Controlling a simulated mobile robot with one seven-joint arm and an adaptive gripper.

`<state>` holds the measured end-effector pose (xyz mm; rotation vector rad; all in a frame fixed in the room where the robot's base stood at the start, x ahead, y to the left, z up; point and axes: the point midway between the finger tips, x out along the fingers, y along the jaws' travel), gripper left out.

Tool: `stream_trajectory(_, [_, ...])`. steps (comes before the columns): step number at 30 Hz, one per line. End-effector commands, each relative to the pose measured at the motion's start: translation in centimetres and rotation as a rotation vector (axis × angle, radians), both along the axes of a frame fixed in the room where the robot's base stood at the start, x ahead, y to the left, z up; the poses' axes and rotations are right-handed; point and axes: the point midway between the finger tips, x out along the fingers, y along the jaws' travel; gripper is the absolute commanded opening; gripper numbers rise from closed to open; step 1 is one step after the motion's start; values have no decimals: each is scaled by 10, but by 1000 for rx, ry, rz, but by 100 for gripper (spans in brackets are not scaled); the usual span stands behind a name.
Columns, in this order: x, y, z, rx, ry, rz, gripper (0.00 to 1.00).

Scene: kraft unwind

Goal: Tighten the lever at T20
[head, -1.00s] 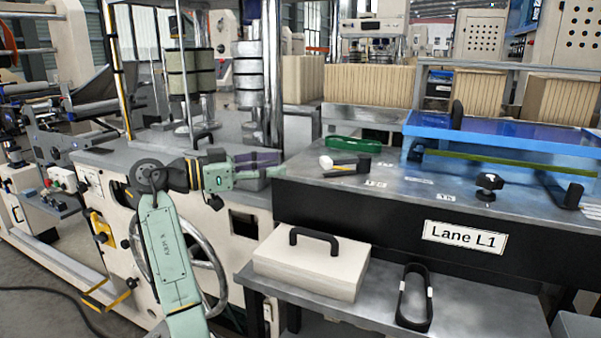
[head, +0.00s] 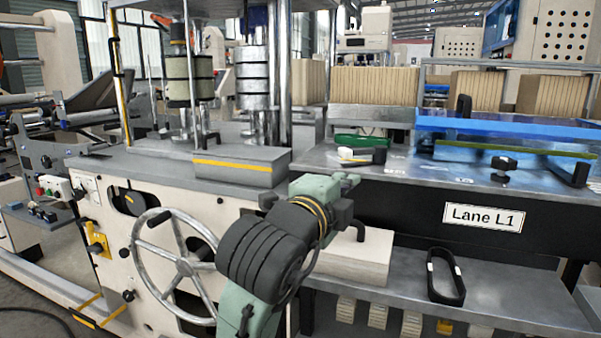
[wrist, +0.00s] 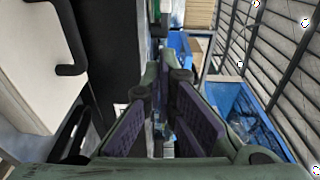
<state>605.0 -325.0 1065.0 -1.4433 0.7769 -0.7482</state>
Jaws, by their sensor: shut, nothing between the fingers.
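No tag reading T20 is legible, so I cannot tell which part is the named lever. A black knob-like clamp (head: 504,168) stands on the grey bench top (head: 415,179) at the right, with small white tags near it too small to read. My gripper (head: 346,187) is in front of the bench's left part, to the left of that knob and apart from it. Its fingers are mostly hidden by my wrist in the head view. In the wrist view my gripper (wrist: 160,118) shows purple finger pads, shut, with nothing held between them.
A cream box (head: 352,262) with a black handle sits on the lower shelf (head: 500,300), beside a black loop (head: 445,277). A handwheel (head: 183,267) is on the machine at left.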

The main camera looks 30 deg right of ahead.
Motion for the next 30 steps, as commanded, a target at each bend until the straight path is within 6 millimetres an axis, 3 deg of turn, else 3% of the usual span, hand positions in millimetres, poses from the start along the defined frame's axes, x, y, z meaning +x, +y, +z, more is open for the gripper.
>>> stream_trajectory(5, [-2,-11,2,1,-22,-4,0])
stream_trajectory(19, [50,-89,2,2,-18,-4,0])
stream_trajectory(24, [76,-91,3,1,-19,-2,0])
stream_trajectory(30, [87,-93,2,1,-21,-2,0])
